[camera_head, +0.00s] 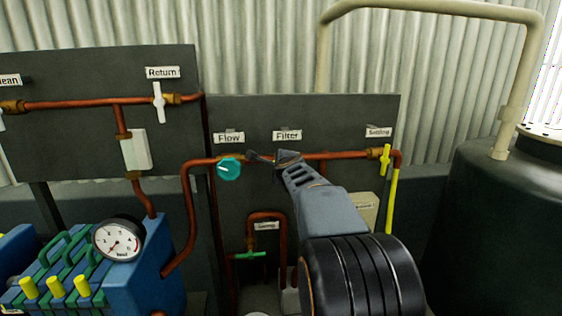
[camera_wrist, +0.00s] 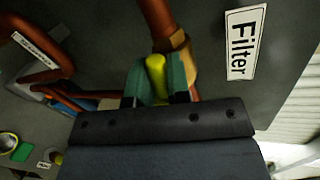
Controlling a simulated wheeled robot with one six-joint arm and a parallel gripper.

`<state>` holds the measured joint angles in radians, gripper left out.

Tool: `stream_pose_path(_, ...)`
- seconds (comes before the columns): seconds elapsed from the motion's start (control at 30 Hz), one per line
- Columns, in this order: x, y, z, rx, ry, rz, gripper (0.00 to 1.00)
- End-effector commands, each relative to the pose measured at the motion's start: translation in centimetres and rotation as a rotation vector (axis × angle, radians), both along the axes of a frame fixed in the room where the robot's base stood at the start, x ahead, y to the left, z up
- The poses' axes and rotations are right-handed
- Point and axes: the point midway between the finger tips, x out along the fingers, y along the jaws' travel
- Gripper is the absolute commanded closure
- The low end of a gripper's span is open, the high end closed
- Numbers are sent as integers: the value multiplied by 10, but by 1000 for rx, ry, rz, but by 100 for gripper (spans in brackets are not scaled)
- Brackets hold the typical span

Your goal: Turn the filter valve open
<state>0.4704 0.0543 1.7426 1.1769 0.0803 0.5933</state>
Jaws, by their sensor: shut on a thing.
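The filter valve's yellow handle (camera_wrist: 156,68) shows in the wrist view, between the green pads of my gripper (camera_wrist: 156,85). It lies beside a brass fitting (camera_wrist: 180,60) on the copper pipe. The "Filter" label (camera_wrist: 246,43) is to its right. In the head view my gripper (camera_head: 274,158) reaches the pipe just below the "Filter" label (camera_head: 287,134). My gripper is shut on the handle. In the head view the gripper hides the handle, so its angle to the pipe is hard to tell.
A round teal flow knob (camera_head: 229,169) sits just left of my gripper. A yellow settling valve handle (camera_head: 385,158) is to the right on the same pipe. A green-handled valve (camera_head: 250,255) is lower down. A pressure gauge (camera_head: 118,239) and a dark tank (camera_head: 500,220) flank the panel.

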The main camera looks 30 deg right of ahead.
Motion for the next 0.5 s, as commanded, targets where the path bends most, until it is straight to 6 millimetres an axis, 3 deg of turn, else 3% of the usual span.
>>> stream_pose_path(0.5, 0, 1, -5, -187, 90, -2, 100)
